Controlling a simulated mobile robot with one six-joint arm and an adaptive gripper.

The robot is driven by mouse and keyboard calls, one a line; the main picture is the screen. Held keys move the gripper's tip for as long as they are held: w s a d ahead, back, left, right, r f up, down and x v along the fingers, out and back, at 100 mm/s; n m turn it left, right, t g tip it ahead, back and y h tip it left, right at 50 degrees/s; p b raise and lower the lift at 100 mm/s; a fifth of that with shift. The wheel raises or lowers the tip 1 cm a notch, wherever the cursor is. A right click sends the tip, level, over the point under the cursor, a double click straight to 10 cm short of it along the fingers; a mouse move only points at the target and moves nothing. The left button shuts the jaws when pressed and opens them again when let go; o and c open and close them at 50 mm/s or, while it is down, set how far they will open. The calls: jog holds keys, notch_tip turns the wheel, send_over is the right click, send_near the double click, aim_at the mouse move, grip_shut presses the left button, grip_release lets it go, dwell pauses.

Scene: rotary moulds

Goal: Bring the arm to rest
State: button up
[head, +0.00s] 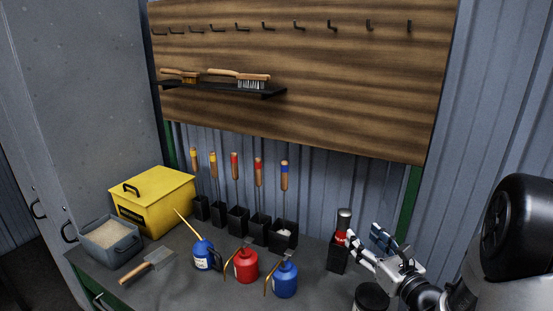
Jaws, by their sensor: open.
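My gripper (369,240) is at the right of the head view, above the right part of the workbench. Its fingers are apart and I see nothing held between them. A dark bottle-like item with a red band (338,257) stands upright just left of the fingers. One fingertip overlaps its edge in the picture; I cannot tell whether they touch. My arm reaches in from the right edge, and a dark round container (371,298) sits partly hidden below the gripper.
Several black holders with tools stand behind. A wooden hook board (340,90) hangs above.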

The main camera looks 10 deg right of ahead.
jog(key=s+a+r+n+g+y, duration=0.2)
jog(key=a+n+y, duration=0.15)
jog(key=a, duration=0.35)
jog(key=s+a+r+n+g+y, duration=0.2)
jog(key=a+r+n+y, duration=0.1)
jog(key=a+n, duration=0.3)
jog(key=s+a+n+g+y, duration=0.1)
jog(key=s+a+n+g, duration=0.65)
jog(key=s+a, duration=0.4)
jog(key=s+d+f+n+g+h, duration=0.1)
jog(key=s+n+h, duration=0.2)
jog(key=s+n, duration=0.3)
jog(key=s+d+f+n+g+h, duration=0.2)
jog(key=s+n+h, duration=0.2)
jog(key=s+n, duration=0.2)
jog(key=shift+s+f, duration=0.25)
jog(key=shift+s, duration=0.45)
jog(key=d+n+h, duration=0.1)
jog(key=d, duration=0.1)
jog(key=d+r+n+t+h, duration=0.1)
jog(key=d+n, duration=0.1)
jog(key=s+d+r+n+t+h, duration=0.1)
jog(key=d+h, duration=0.1)
jog(key=shift+d+n, duration=0.4)
jog(key=shift+c, duration=0.2)
